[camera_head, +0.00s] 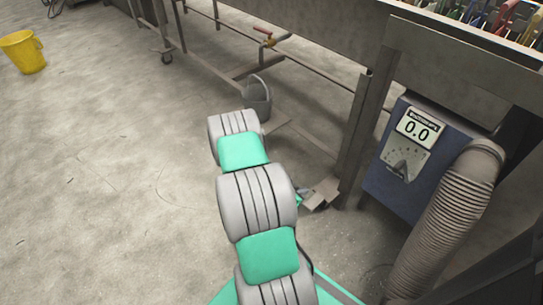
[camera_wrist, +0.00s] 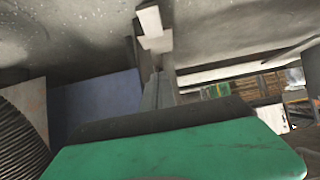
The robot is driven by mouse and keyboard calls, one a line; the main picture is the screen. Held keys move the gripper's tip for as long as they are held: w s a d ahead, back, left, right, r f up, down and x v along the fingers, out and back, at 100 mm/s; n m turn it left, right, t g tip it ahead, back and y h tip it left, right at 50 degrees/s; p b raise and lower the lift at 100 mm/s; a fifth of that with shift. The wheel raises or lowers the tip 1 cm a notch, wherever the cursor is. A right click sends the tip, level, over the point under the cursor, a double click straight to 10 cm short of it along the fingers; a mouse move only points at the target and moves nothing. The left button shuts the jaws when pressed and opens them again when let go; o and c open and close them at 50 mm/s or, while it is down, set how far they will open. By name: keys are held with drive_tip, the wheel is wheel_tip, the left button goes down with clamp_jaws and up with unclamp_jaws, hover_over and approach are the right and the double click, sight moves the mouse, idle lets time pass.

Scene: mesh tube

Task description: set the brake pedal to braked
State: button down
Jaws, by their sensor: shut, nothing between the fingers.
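My arm reaches down over the floor in the head view, and its links hide most of my gripper. A small grey and green part of my gripper (camera_head: 302,194) shows beside the foot of the bench's near leg. It is shut and empty. A light metal plate (camera_head: 322,193) lies low at that leg foot, close to my gripper; I cannot tell whether it is the brake pedal or whether they touch. In the wrist view the green hand (camera_wrist: 175,155) fills the bottom, and pale metal blocks (camera_wrist: 152,28) show beyond it. The pedal's setting cannot be read.
A blue box with a dial and a 0.0 display (camera_head: 417,128) stands right of the leg (camera_head: 362,130), beside a ribbed hose (camera_head: 445,220). A grey bucket (camera_head: 257,100) is under the bench. A yellow bucket (camera_head: 23,52) stands far left. The left floor is clear.

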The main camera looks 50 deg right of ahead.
drive_tip(key=w+a+r+p, duration=0.2)
drive_tip(key=w+r, duration=0.1)
drive_tip(key=r, duration=0.2)
drive_tip(key=w+a+r+n+y+p, duration=0.1)
drive_tip(key=w+a+r+p, duration=0.1)
drive_tip(key=r, duration=0.4)
drive_tip(key=w+a+r+n+t+y+p, duration=0.1)
drive_tip(key=w+a+r+p, duration=0.2)
drive_tip(key=r, duration=0.3)
drive_tip(key=shift+w+r+p, duration=0.15)
drive_tip(key=shift+w+p, duration=0.5)
drive_tip(key=shift+w, duration=0.1)
